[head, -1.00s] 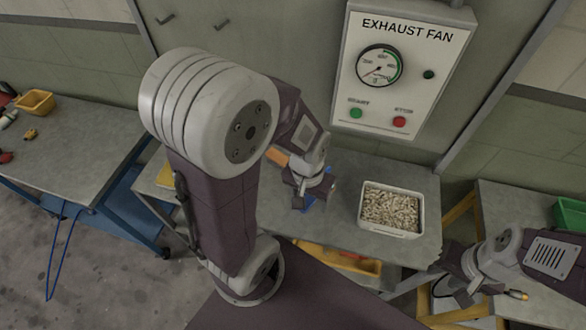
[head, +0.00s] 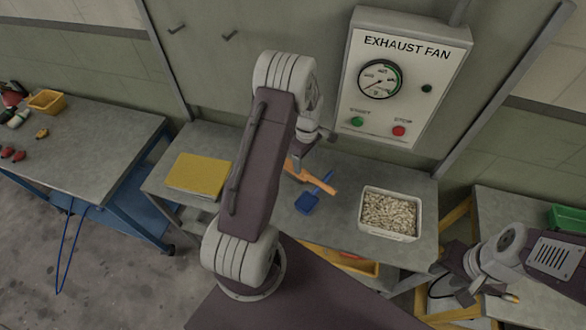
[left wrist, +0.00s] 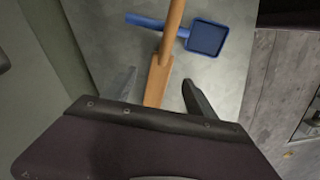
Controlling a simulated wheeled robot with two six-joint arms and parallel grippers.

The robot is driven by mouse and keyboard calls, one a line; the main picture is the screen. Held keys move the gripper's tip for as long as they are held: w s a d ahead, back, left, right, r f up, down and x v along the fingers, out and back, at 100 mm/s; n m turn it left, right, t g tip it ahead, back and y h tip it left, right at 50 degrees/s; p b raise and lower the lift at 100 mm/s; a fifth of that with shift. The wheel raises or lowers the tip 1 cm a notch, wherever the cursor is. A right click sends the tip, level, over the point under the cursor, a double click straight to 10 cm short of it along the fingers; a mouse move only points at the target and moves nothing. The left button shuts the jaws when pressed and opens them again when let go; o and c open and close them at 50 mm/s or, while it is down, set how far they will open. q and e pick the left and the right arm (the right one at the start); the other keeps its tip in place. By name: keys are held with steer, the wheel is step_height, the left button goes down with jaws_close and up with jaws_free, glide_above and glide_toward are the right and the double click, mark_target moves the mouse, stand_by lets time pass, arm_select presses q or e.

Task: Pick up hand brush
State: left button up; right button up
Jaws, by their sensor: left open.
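The hand brush (head: 315,180) looks like the long orange-brown wooden piece lying on the grey workbench. It crosses over the handle of a blue dustpan (head: 306,203). The left wrist view shows the brush (left wrist: 157,84) between the fingertips of my left gripper (left wrist: 160,88), with the blue pan (left wrist: 207,38) beyond. My left gripper (head: 300,158) is open at the brush's far left end, partly hidden by my arm in the head view. It appears not closed on the brush; the height gap is unclear. My right gripper (head: 452,268) is at the lower right, its jaws unclear.
A white bin of pale pieces (head: 391,236) stands right of the brush. A yellow folder-like item (head: 197,174) lies at the bench's left. The exhaust fan panel (head: 405,85) is on the wall behind. Bare bench shows between the dustpan and bin.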

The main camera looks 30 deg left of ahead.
mark_target(304, 174)
arm_select(q)
step_height(304, 174, down, 4)
steer(key=shift+d+r+p, duration=0.1)
steer(key=shift+r+p, duration=0.15)
steer(key=shift+p, duration=0.15)
steer(key=shift+w+f, duration=0.1)
steer(key=shift+f+p, duration=0.3)
steer(key=f, duration=0.1)
steer(key=f+p, duration=0.1)
steer(key=f, duration=0.2)
steer(key=shift+s, duration=0.25)
steer(key=shift+w+f, duration=0.1)
steer(key=shift+f, duration=0.15)
jaws_close()
